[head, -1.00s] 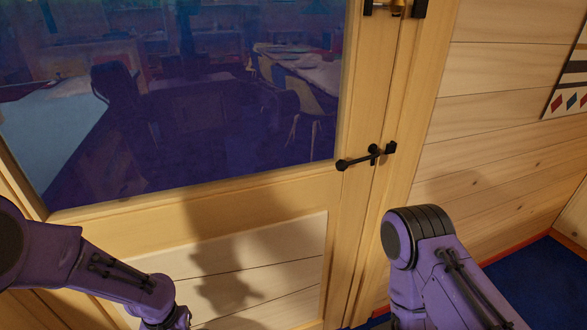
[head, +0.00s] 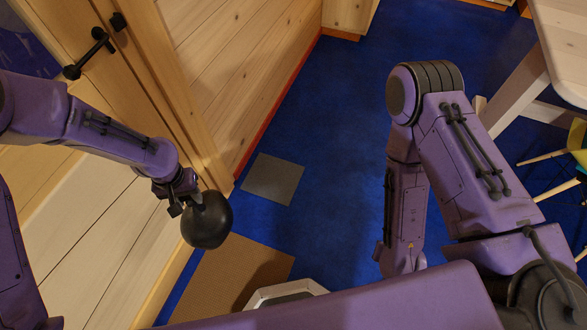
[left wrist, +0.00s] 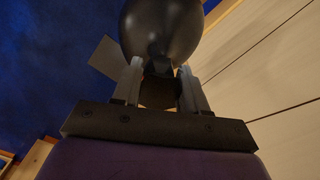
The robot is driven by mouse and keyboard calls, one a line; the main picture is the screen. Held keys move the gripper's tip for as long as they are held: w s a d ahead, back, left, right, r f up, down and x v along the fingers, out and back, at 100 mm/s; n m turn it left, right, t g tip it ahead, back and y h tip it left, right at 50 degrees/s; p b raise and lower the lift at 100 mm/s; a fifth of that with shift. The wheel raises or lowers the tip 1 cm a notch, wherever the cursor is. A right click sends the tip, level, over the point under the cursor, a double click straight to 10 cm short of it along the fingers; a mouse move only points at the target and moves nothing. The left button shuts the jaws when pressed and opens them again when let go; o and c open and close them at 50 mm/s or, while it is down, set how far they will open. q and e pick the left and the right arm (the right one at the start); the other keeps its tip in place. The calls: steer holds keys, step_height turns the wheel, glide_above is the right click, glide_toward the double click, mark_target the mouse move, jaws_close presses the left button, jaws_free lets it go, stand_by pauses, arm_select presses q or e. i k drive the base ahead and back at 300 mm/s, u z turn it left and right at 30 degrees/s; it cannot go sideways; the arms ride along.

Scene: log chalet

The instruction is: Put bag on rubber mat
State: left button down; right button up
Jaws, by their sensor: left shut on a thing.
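The bag (head: 207,220) is a dark, rounded, shiny black thing. My left gripper (head: 183,197) is shut on it and holds it up in the air beside the door frame. In the left wrist view the bag (left wrist: 162,28) sits at the ends of the two fingers (left wrist: 160,80). A grey square mat (head: 272,179), which looks like the rubber mat, lies flat on the blue floor, beyond and to the right of the bag. A grey patch beside the bag in the left wrist view (left wrist: 106,59) may be this mat. My right arm shows, but its gripper is out of view.
A larger brown mat (head: 225,277) lies on the floor nearer to me. A light-rimmed object (head: 285,292) is partly hidden behind my body. The wooden door (head: 80,110) and plank wall (head: 235,70) are at left. A table (head: 565,45) and chair are at right. Blue floor (head: 335,150) between is clear.

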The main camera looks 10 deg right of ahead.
mark_target(273, 177)
steer(key=z, duration=0.45)
steer(key=i, duration=1)
